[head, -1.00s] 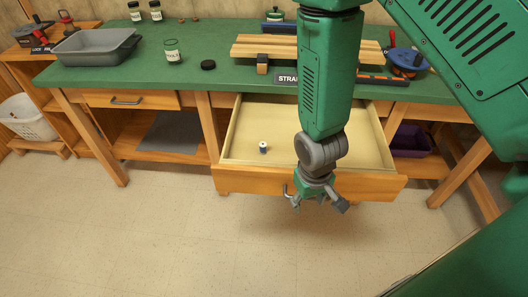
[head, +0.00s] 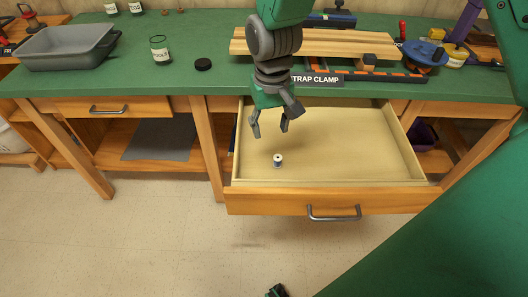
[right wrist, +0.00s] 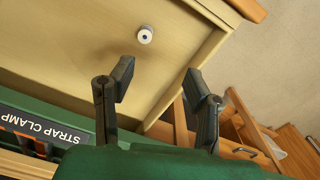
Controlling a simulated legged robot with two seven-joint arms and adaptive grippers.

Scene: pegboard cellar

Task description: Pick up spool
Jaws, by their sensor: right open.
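The spool (head: 278,160) is small and pale with a dark band, and stands in the open drawer (head: 330,185), near its front left corner. It also shows in the right wrist view (right wrist: 145,35), beyond the fingertips. My right gripper (head: 270,130) points down over the left part of the drawer, its fingers apart and empty. In the right wrist view my right gripper (right wrist: 160,78) has its two fingers spread, with a gap between them and the spool.
The green bench top (head: 210,90) lies behind the drawer. A wooden board (head: 315,45) and a strap clamp (head: 390,76) with its label lie on it. A grey bin (head: 65,48), a jar (head: 160,50) and a black lid (head: 203,64) stand left. The drawer is otherwise bare.

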